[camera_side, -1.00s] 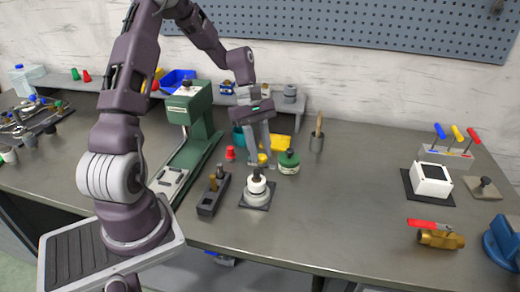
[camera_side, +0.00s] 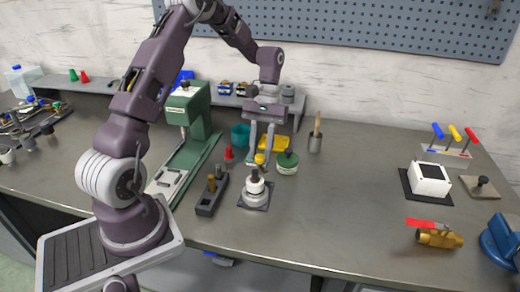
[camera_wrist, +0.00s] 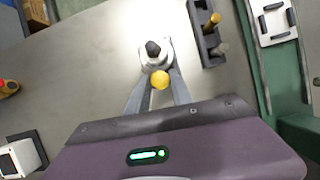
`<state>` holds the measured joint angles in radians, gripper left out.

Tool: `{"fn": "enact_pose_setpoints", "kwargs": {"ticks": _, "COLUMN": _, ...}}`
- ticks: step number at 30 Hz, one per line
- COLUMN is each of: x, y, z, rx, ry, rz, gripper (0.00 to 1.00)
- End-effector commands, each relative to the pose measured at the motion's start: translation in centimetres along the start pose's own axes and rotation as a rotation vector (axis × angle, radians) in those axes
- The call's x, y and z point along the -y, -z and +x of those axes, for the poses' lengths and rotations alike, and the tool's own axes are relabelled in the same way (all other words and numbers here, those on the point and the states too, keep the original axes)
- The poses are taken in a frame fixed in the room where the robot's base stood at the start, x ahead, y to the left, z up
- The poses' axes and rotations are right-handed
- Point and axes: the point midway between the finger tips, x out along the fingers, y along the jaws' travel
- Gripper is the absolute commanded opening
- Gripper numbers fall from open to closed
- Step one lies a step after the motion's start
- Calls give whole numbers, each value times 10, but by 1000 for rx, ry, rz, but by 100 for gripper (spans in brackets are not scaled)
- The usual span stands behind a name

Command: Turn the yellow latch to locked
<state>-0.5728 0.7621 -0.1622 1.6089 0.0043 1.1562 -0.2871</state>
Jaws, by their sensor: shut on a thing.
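A yellow round knob, which I take to be the yellow latch (camera_side: 260,158), shows between the fingertips of my gripper (camera_side: 259,163). In the wrist view the yellow latch (camera_wrist: 159,80) sits between the converging tips of my gripper (camera_wrist: 159,84), at the near edge of a white round fixture (camera_wrist: 155,55) with a black knob. The fixture (camera_side: 255,194) stands on a dark square plate in the side view. My gripper is shut on the yellow latch. The fingers hide part of it, and any lock marking is too small to read.
A dark block with pegs (camera_side: 211,196) stands left of the fixture. A green round jar (camera_side: 287,164) is close on the right, and a red cone (camera_side: 229,153) is behind left. A yellow tray (camera_side: 274,144) lies behind.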

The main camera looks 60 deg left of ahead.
Motion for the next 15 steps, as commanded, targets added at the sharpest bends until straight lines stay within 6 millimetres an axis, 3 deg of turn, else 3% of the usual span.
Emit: {"fn": "enact_pose_setpoints", "kwargs": {"ticks": 15, "x": -5, "y": 0, "z": 0, "rx": -3, "ry": 178, "rz": 430, "gripper": 0}}
